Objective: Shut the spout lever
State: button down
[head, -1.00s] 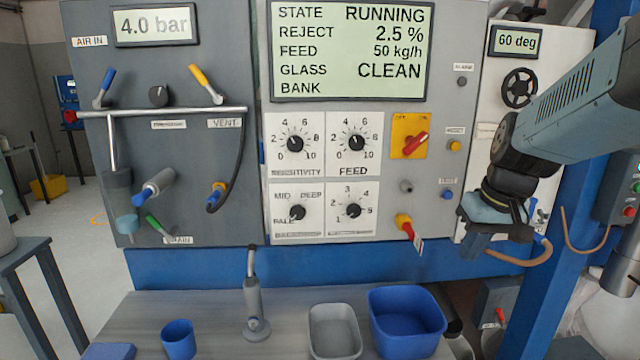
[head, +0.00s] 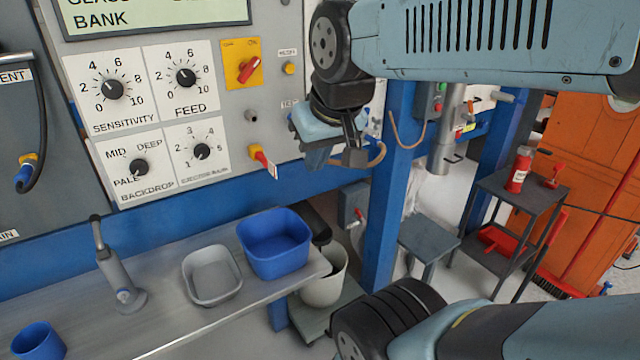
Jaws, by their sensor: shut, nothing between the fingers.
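My gripper (head: 353,156) hangs in front of the right side of the machine panel, shut and empty. A grey spout pipe (head: 443,140) stands upright behind the blue post, to the right of my gripper and farther back. Small red and yellow parts show beside the pipe (head: 470,117); I cannot tell whether one is the spout lever. A grey box with a red handle (head: 357,217) sits lower, just left of the blue post. My gripper is apart from all of these.
A blue post (head: 390,200) rises right of my gripper. The bench holds a blue bin (head: 274,243) and a grey tray (head: 212,274). A white bucket (head: 325,280) stands below. A dark stand (head: 520,195) with a red extinguisher (head: 519,170) is at right, before an orange cabinet (head: 580,150).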

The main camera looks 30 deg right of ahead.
aim_at(357, 213)
jog(key=z, duration=0.45)
jog(key=k, duration=1.15)
jog(key=z, duration=0.85)
jog(key=i, duration=1.75)
jog(key=u, duration=0.85)
